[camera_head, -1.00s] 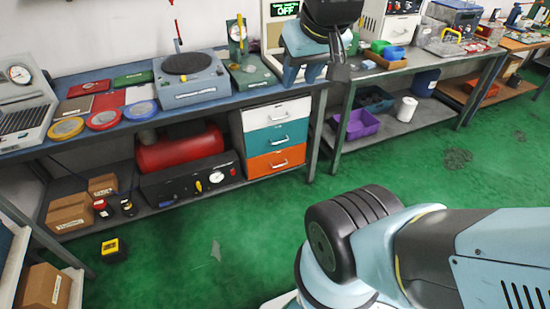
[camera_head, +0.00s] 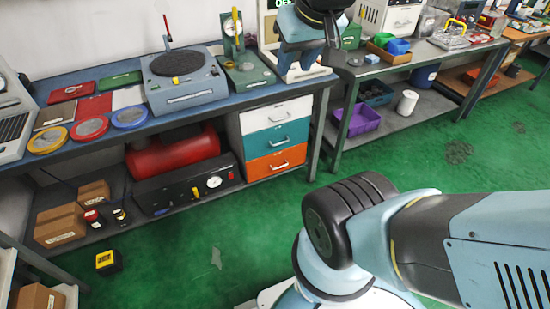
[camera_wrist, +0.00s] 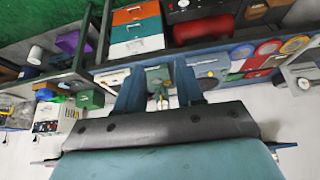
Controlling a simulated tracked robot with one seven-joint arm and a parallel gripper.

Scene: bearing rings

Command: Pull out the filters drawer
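A drawer cabinet under the blue-topped bench has a white drawer (camera_head: 276,115), a teal drawer (camera_head: 275,139) and an orange drawer (camera_head: 275,163), each with a bar handle. All three look shut. Their labels are too small to read, so I cannot tell which is the filters drawer. In the upside-down wrist view the orange drawer (camera_wrist: 135,13), teal drawer (camera_wrist: 136,32) and white drawer (camera_wrist: 137,47) show beyond the fingers. My gripper (camera_wrist: 159,84) is open and empty, its two fingers apart. In the head view my gripper (camera_head: 309,62) is above the bench's right end, apart from the drawers.
A red tank (camera_head: 172,153) and a black gauge box (camera_head: 188,186) fill the shelf left of the drawers. A bench leg (camera_head: 319,135) stands just right of them.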

